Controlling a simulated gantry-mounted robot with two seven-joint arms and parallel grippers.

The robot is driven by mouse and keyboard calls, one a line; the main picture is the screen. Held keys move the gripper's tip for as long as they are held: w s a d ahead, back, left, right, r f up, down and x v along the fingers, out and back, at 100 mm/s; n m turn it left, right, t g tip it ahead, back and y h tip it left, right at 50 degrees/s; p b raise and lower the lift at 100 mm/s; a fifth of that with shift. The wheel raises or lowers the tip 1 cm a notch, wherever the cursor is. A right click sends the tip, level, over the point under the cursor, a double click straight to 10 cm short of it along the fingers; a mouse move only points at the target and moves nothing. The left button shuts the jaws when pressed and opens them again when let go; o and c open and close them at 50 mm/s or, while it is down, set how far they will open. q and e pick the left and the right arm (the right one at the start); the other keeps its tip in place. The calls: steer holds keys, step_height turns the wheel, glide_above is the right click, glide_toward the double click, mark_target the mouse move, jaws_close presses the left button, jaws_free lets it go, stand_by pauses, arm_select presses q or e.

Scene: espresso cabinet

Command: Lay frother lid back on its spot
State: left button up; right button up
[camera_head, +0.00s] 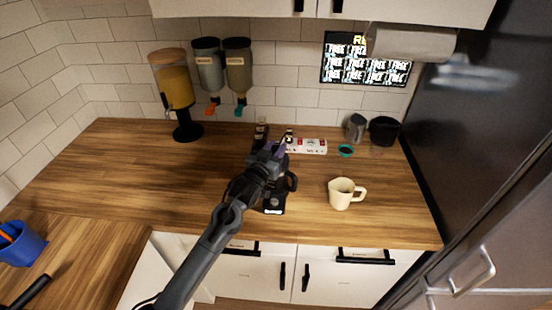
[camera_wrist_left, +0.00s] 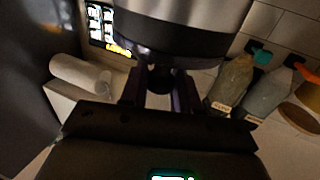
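My left gripper (camera_head: 280,152) is over the wooden counter, above the black frother base (camera_head: 273,210) and its dark handle (camera_head: 292,182). In the left wrist view my two dark fingers (camera_wrist_left: 160,92) stand on either side of a small black knob (camera_wrist_left: 160,78), and look shut on it. The knob belongs to the dark frother lid (camera_wrist_left: 165,42). The lid lies against a wide metal cylinder (camera_wrist_left: 195,14), the frother body; whether it is fully seated cannot be told. In the head view my gripper hides the lid. My right gripper is not in view.
A cream mug (camera_head: 341,195) stands to the right. Behind are a red and white tray (camera_head: 312,146), a teal-rimmed black item (camera_head: 346,151), a metal pitcher (camera_head: 355,126) and a black container (camera_head: 384,131). A juice dispenser (camera_head: 173,85) stands back left.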

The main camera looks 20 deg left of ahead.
arm_select(q)
jaws_close()
